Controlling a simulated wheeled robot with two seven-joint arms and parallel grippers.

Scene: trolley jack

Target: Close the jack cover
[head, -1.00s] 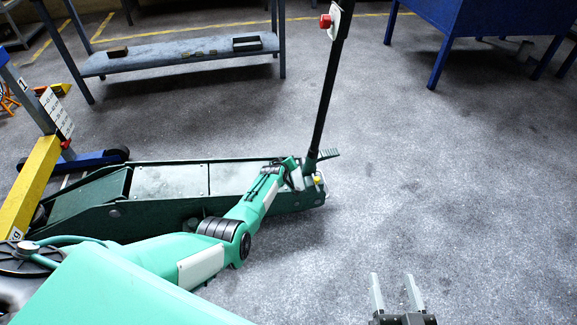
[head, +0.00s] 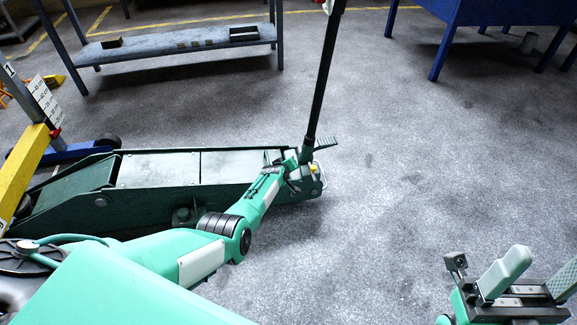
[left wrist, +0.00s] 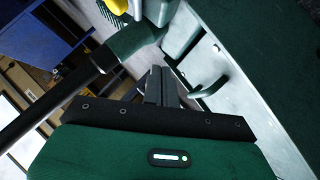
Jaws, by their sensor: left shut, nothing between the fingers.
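The green trolley jack (head: 130,200) stands on the floor at the left of the head view. Light grey cover panels (head: 232,164) lie along its top; I cannot tell how far the cover is open. Its black handle (head: 322,90) rises from the right end. My left arm reaches across the jack's near side to the handle base, where the left gripper is hard to make out. My right gripper (head: 532,275) is open and empty at lower right.
A yellow post (head: 25,175) stands at the left beside the jack. A grey bench (head: 180,45) with small items is behind it. A blue table (head: 495,30) stands at the back right. The floor (head: 410,150) right of the jack is clear.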

